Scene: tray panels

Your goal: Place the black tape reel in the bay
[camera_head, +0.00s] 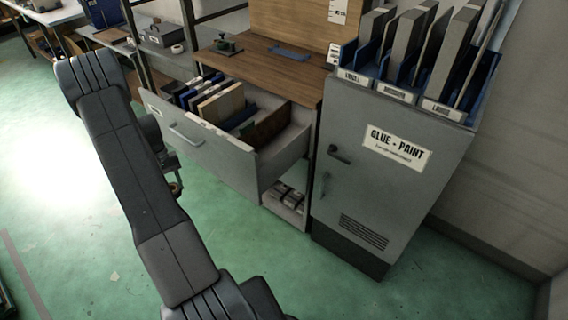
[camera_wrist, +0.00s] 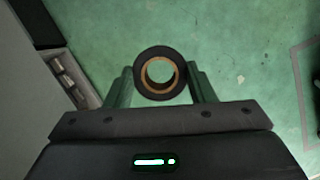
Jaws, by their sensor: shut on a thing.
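The black tape reel (camera_wrist: 139,76) is a ring with a brown inner core and an open hole. My gripper (camera_wrist: 160,78) is shut on it, with one finger at each side, in the wrist view. In the head view the reel (camera_head: 176,189) shows small beside my arm, left of the open drawer's front and above the green floor. My gripper (camera_head: 170,168) is partly hidden there by my arm. The open drawer (camera_head: 195,137) has upright panels and dividers, with a bare-looking space at its right end. I cannot tell which space is the bay.
A grey cabinet (camera_head: 380,185) labelled "GLUE + PAINT" stands right of the drawer, with a blue rack (camera_head: 397,88) of upright panels on top. Below the drawer is a low shelf with grey items (camera_head: 288,197). Floor in front is clear.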

